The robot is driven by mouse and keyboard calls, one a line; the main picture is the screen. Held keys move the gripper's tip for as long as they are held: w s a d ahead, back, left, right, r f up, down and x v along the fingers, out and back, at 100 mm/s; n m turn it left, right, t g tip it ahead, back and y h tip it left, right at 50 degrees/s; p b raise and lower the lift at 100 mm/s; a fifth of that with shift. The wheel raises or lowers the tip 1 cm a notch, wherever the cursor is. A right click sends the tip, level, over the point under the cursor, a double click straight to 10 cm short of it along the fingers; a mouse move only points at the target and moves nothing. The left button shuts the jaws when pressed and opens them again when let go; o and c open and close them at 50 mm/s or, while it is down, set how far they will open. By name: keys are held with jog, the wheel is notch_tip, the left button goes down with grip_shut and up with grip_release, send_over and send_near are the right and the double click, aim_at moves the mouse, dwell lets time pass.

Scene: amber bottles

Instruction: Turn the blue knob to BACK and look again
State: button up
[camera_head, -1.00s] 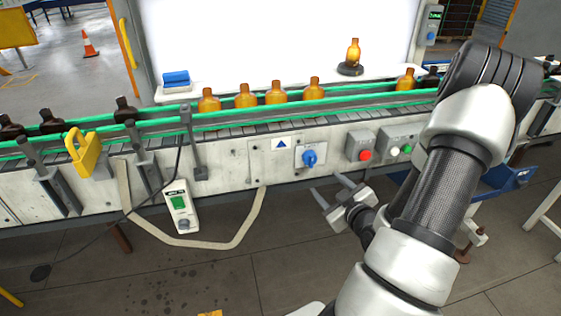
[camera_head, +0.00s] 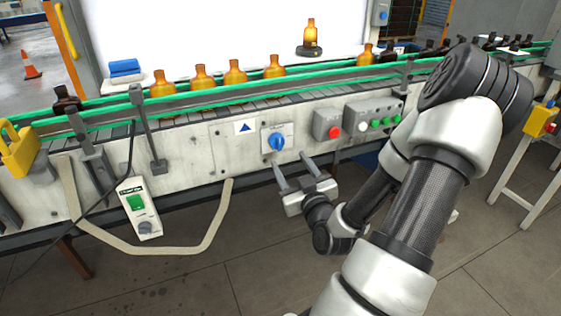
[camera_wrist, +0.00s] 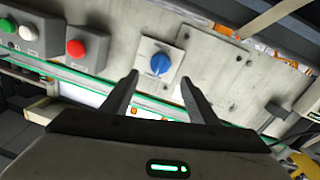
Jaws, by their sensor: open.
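The blue knob (camera_head: 276,142) sits on a pale square plate (camera_head: 287,133) on the conveyor's front panel. In the wrist view the knob (camera_wrist: 159,64) shows ahead, between and beyond the fingertips. My gripper (camera_head: 292,170) is open and empty, a little below and in front of the knob, apart from it. The gripper's two fingers also show in the wrist view (camera_wrist: 159,82). The lettering on the knob's plate is too small to read.
A red button box (camera_head: 327,124) and a box with several green buttons (camera_head: 374,115) sit right of the knob. Several amber bottles (camera_head: 235,72) stand on the conveyor; another amber bottle (camera_head: 311,34) is on a dark stand behind. A handheld unit (camera_head: 139,207) hangs at left.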

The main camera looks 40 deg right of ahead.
aim_at(279, 145)
jog(key=x, duration=0.9)
jog(key=c, duration=1)
jog(key=shift+c, duration=0.2)
